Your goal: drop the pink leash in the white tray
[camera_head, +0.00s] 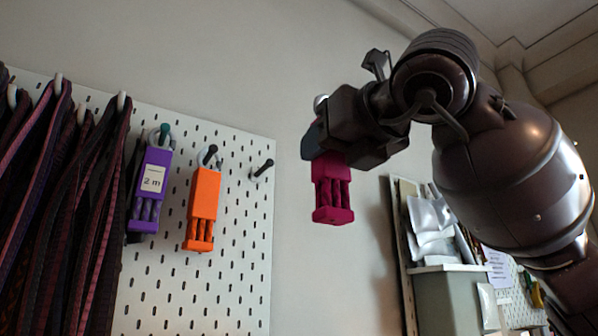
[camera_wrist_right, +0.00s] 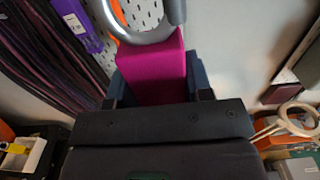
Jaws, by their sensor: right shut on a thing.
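The pink leash (camera_head: 332,192), a magenta block with a braided lower part, hangs in my right gripper (camera_head: 326,148). The gripper is shut on its upper end and holds it in the air, to the right of the pegboard and clear of it. In the right wrist view the pink leash (camera_wrist_right: 155,70) sits between the dark fingers, with a grey ring at its top. I cannot make out the white tray for certain in either view. My left gripper is not in view.
A white pegboard (camera_head: 240,230) holds a purple leash (camera_head: 150,185), an orange leash (camera_head: 203,205), an empty peg (camera_head: 263,169) and dark straps (camera_head: 60,200). A cabinet (camera_head: 446,300) with white packets stands at right. A pale box (camera_wrist_right: 22,155) shows at lower left in the wrist view.

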